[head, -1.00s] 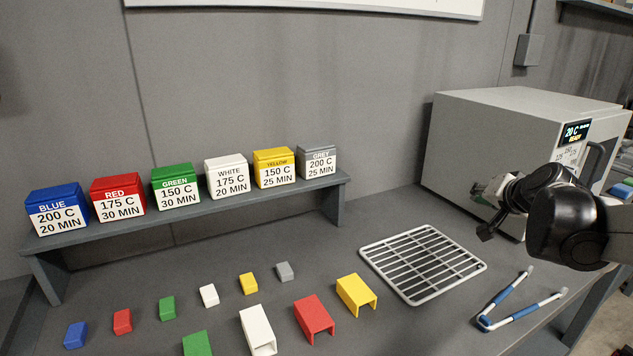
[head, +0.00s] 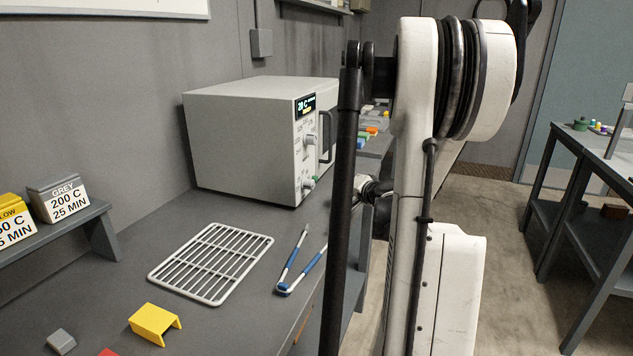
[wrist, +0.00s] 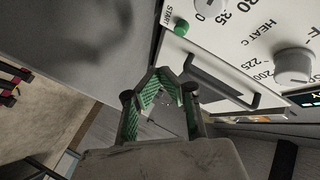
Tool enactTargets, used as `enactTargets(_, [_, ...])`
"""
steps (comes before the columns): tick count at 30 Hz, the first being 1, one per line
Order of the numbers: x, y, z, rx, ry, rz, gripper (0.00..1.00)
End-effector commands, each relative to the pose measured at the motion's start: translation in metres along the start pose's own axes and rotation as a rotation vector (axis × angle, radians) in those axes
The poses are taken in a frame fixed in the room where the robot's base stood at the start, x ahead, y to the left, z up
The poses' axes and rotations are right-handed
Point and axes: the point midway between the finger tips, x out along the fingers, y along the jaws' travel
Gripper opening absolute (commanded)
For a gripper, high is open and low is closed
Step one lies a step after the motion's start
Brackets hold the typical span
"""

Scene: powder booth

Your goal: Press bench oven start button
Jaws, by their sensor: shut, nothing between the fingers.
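The bench oven (head: 245,140) is a grey box on the bench, with a lit display, knobs and a dark door handle on its front. In the wrist view its white panel (wrist: 225,50) appears turned, with the green start button (wrist: 181,28) beside the word START. My gripper (wrist: 163,74) is shut and empty, its green-padded fingers meeting just below the button in the picture. A gap shows between fingertips and button in the picture; depth is hard to judge. In the head view my arm hides most of the gripper.
The dark door handle (wrist: 222,82) lies close beside my fingers. A wire rack (head: 211,262) and blue-handled tongs (head: 303,262) lie on the bench before the oven. A yellow bracket (head: 155,323) is nearer. Another table (head: 590,160) stands at the right.

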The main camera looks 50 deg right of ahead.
Motion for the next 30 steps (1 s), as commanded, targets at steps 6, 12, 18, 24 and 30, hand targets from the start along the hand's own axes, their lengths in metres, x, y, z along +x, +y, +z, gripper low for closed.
enactTargets(6, [0.006,0.023,-0.017,0.043,0.043,-0.014,0.0])
enactTargets(12, [0.008,0.025,-0.019,0.05,0.049,-0.017,0.0])
enactTargets(18, [0.008,0.025,-0.019,0.049,0.048,-0.017,0.0])
enactTargets(24, [0.014,0.02,-0.014,0.048,0.045,-0.017,0.0])
enactTargets(30, [0.03,0.007,-0.004,0.048,0.044,-0.018,0.0])
